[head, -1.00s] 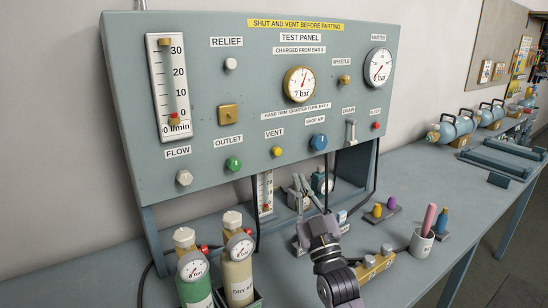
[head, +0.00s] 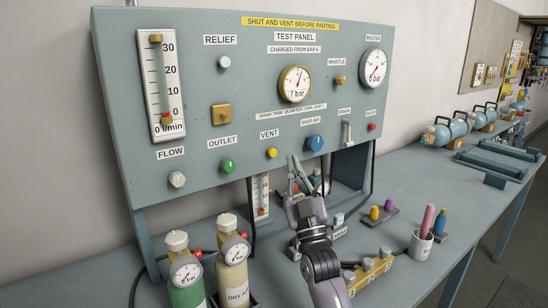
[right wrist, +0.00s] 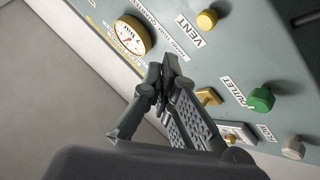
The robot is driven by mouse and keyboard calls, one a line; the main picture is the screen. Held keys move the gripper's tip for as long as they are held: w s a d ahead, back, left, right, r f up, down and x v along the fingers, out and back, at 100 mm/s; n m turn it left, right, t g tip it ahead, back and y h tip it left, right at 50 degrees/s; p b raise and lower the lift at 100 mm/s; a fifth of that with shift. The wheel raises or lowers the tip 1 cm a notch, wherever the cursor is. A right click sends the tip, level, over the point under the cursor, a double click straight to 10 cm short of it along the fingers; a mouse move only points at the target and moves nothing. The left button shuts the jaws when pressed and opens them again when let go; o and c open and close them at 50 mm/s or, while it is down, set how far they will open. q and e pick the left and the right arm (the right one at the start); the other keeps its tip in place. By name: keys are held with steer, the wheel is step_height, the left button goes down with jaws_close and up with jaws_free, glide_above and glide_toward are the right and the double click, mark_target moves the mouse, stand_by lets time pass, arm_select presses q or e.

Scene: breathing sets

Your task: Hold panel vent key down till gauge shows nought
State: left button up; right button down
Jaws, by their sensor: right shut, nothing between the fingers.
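The vent key is a yellow button (head: 272,153) under the VENT label on the blue-grey test panel (head: 190,90). It also shows in the right wrist view (right wrist: 207,19). The round gauge with a brass rim (head: 295,84) is marked bar; its needle points up near the top, not at nought. It shows too in the right wrist view (right wrist: 131,36). My right gripper (head: 292,160) is shut and empty, below and right of the yellow button, apart from it in the right wrist view (right wrist: 164,78). My left gripper is not in view.
A green outlet knob (head: 228,166) and a blue shop air knob (head: 315,143) flank the yellow button. Two small cylinders (head: 233,268) stand at the front left of the bench. A cup (head: 420,246) and a brass manifold (head: 370,270) stand to the right.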

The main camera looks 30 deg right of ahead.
mark_target(273, 153)
steer(key=shift+w+a+b, duration=0.15)
steer(key=shift+w+b, duration=0.1)
steer(key=shift+w, duration=1)
steer(key=shift+w+a+b, duration=0.1)
steer(key=shift+w+b, duration=0.15)
steer(key=shift+w, duration=0.95)
steer(key=shift+w, duration=0.1)
steer(key=shift+w, duration=0.3)
steer(key=shift+w, duration=0.6)
stand_by(2.0)
steer(key=shift+s, duration=0.1)
steer(key=shift+s+f, duration=0.1)
steer(key=shift+s, duration=0.75)
